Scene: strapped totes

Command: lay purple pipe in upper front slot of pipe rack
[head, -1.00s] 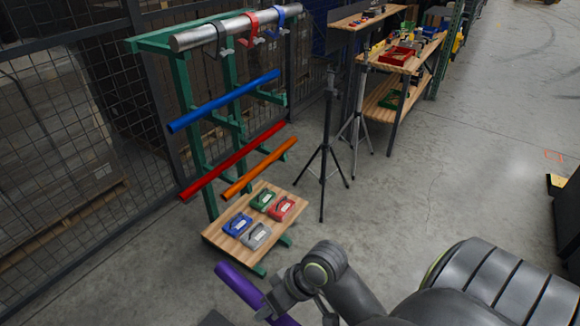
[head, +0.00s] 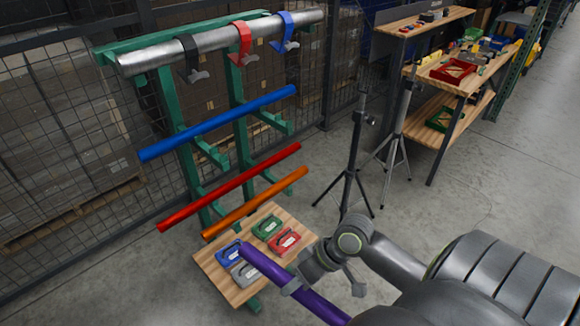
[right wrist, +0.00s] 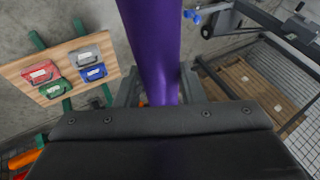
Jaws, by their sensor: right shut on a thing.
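The purple pipe (head: 322,305) is held in my right gripper (head: 294,284), low in the head view. Its far end overlaps the wooden board in the picture; its near end is hidden by my arm. In the right wrist view the pipe (right wrist: 155,45) runs up between the fingers (right wrist: 158,92). The green pipe rack (head: 172,105) stands at the left. A blue pipe (head: 220,122) lies on its upper arms, toward the back, with bare arm ends in front. A red pipe (head: 230,186) and an orange pipe (head: 256,203) lie on the lower arms. My left gripper is not in view.
A silver pipe (head: 215,45) with black, red and blue clamps lies on the rack's top. A wooden board (head: 210,268) with several coloured boxes sits at its foot. Tripod stands (head: 350,175) and a workbench (head: 440,137) are to the right. A mesh fence is behind.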

